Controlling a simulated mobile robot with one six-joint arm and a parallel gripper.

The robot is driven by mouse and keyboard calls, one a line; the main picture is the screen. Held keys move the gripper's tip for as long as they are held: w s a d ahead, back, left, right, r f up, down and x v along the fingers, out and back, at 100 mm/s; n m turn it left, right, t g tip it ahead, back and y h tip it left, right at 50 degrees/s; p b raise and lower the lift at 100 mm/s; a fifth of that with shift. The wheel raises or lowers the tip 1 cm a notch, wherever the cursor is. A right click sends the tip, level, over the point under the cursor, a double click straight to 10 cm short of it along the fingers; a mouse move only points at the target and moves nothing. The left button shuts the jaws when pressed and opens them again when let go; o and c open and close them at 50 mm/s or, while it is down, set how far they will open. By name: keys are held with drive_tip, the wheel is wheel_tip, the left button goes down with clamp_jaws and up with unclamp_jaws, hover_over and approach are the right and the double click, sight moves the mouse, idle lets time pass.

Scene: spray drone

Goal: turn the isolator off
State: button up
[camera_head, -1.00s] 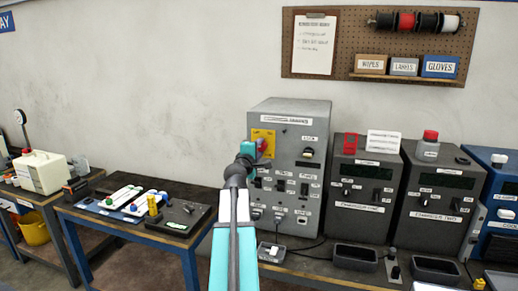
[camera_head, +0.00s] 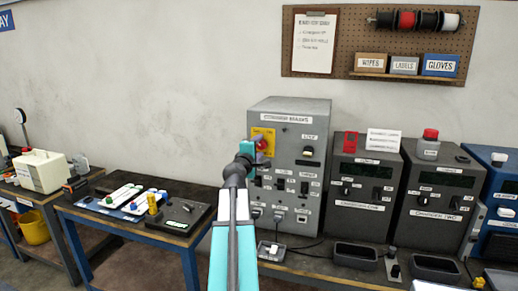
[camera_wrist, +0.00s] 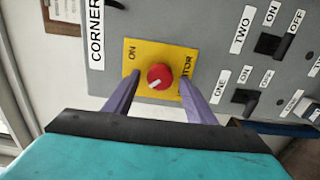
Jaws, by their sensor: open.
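The isolator is a red round knob (camera_wrist: 160,77) with a white pointer mark, on a yellow plate (camera_wrist: 135,52) lettered "ON" on the grey panel. In the head view the red knob (camera_head: 262,145) shows just above my gripper (camera_head: 251,148) at the upper left of the grey cabinet (camera_head: 290,108). In the wrist view my gripper (camera_wrist: 158,92) is open, with one purple finger on each side of the knob. I cannot tell whether the fingers touch it. The plate's other lettering is partly hidden by the right finger.
Black switches (camera_wrist: 272,44) labelled ON and OFF sit on the same panel, to the right in the wrist view. Two dark charger units (camera_head: 365,185) stand right of the cabinet. A side table (camera_head: 100,226) with tools is at the left.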

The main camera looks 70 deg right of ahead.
drive_tip(key=a+b, duration=0.3)
drive_tip(key=a, duration=0.8)
drive_tip(key=shift+s+f+b, duration=0.15)
drive_tip(key=shift+s+b, duration=0.15)
drive_tip(key=shift+b, duration=0.1)
drive_tip(key=shift+b, duration=0.3)
drive_tip(key=a+b, duration=0.2)
drive_tip(key=b, duration=0.2)
idle(0.4)
